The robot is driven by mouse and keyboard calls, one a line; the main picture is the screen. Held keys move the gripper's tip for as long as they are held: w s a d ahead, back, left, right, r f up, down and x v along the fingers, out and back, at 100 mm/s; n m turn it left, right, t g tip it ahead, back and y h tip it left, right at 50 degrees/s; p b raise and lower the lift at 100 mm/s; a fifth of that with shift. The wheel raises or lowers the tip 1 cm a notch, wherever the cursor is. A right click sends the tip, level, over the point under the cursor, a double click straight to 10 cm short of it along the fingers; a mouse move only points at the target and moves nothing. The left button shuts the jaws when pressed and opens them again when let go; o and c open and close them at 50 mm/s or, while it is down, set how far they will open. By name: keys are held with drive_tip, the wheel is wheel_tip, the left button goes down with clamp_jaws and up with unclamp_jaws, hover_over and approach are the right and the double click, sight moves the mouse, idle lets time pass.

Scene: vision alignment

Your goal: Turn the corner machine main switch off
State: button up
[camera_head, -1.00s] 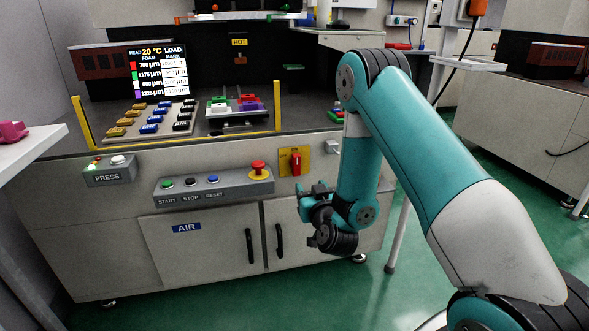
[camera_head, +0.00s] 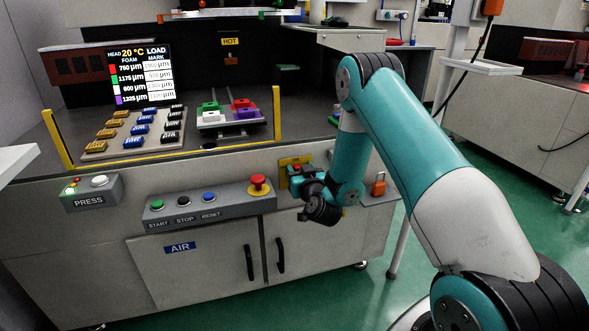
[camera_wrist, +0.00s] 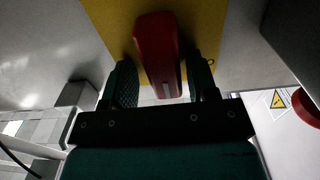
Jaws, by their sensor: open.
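The main switch is a red handle (camera_wrist: 157,48) on a yellow plate (camera_wrist: 100,18), seen close up in the wrist view. The handle's long side runs up and down in that view. My gripper (camera_wrist: 162,72) is open, with one dark green finger on each side of the handle. A gap shows on the left side; the right finger is very near the handle, and I cannot tell if it touches. In the head view, the yellow plate (camera_head: 296,161) is on the machine front, and my gripper (camera_head: 299,178) covers most of the switch.
A grey button box with a red emergency stop (camera_head: 259,186) is just left of my gripper. An orange padlock-like part (camera_head: 378,185) is to its right. Cabinet doors with black handles (camera_head: 280,255) are below. Green floor is open at the right.

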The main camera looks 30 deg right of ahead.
drive_tip(key=shift+w+a, duration=0.1)
drive_tip(key=shift+a, duration=0.1)
drive_tip(key=shift+a, duration=0.1)
drive_tip(key=shift+c, duration=0.9)
drive_tip(key=c, duration=0.7)
drive_tip(key=shift+c, duration=0.2)
